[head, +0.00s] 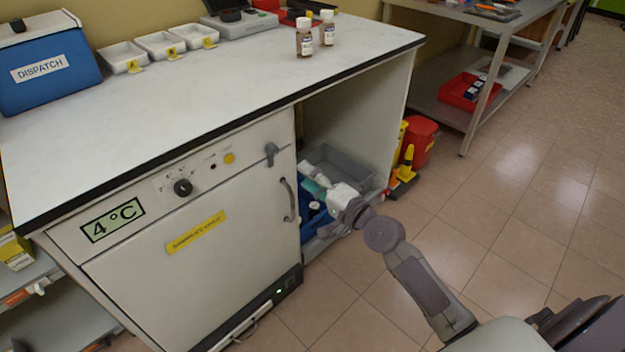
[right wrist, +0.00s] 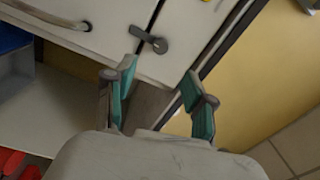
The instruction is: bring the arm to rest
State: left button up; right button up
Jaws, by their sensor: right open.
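My right arm reaches out from the lower right in the head view. Its gripper (head: 316,183) is in front of the open bay under the bench, right of the white cabinet door (head: 190,275). In the right wrist view the gripper (right wrist: 160,88) has its two teal-padded fingers apart, with nothing between them. A dark latch (right wrist: 150,41) and part of a door handle (right wrist: 60,20) show beyond the fingertips. My left gripper is not in view.
The bench top (head: 200,100) holds a blue dispatch box (head: 45,65), white trays (head: 160,45) and two bottles (head: 304,38). A grey bin (head: 345,165) is in the bay. A red bin (head: 420,140) stands right of it. Floor at right is clear.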

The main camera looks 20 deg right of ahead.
jog(key=shift+s+d, duration=0.15)
jog(key=shift+s, duration=0.35)
